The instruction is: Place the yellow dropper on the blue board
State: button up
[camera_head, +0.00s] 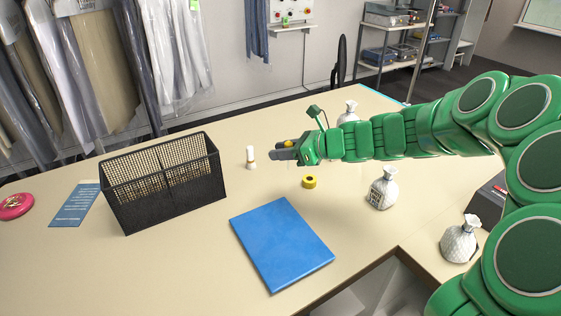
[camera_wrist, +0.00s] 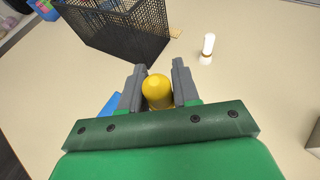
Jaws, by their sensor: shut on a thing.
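My gripper (camera_head: 285,152) is shut on the yellow dropper (camera_head: 290,142) and holds it above the table. In the wrist view the dropper's rounded yellow end (camera_wrist: 157,90) shows between the two grey fingers of my gripper (camera_wrist: 157,88); the rest of it is hidden. The blue board (camera_head: 281,244) lies flat on the table, below and a little nearer than my gripper in the head view. A small blue part of the board (camera_wrist: 112,104) shows left of the fingers in the wrist view. Nothing lies on the board's visible surface.
A black mesh basket (camera_head: 163,190) stands left of the board. Several white patterned bags (camera_head: 382,190) stand at the right. The table between basket and board is clear.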

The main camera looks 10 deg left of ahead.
jog(key=s+d+r+n+g, duration=0.1)
jog(key=s+d+n+g, duration=0.25)
jog(key=s, duration=0.95)
jog(key=s+d+r+n+g, duration=0.25)
jog(key=s+d, duration=0.25)
jog(key=s, duration=0.9)
send_over(272, 237)
jog(key=shift+m+h, duration=0.3)
jog(key=shift+m, duration=0.1)
jog(key=f, duration=1)
jog(key=shift+s+d+f, duration=0.15)
jog(key=shift+d, duration=0.05)
jog(key=shift+w+a+f, duration=0.15)
jog(key=shift+w+f, duration=0.05)
jog(key=shift+f, duration=1.65)
jog(key=shift+f, duration=0.1)
jog(key=o, duration=1)
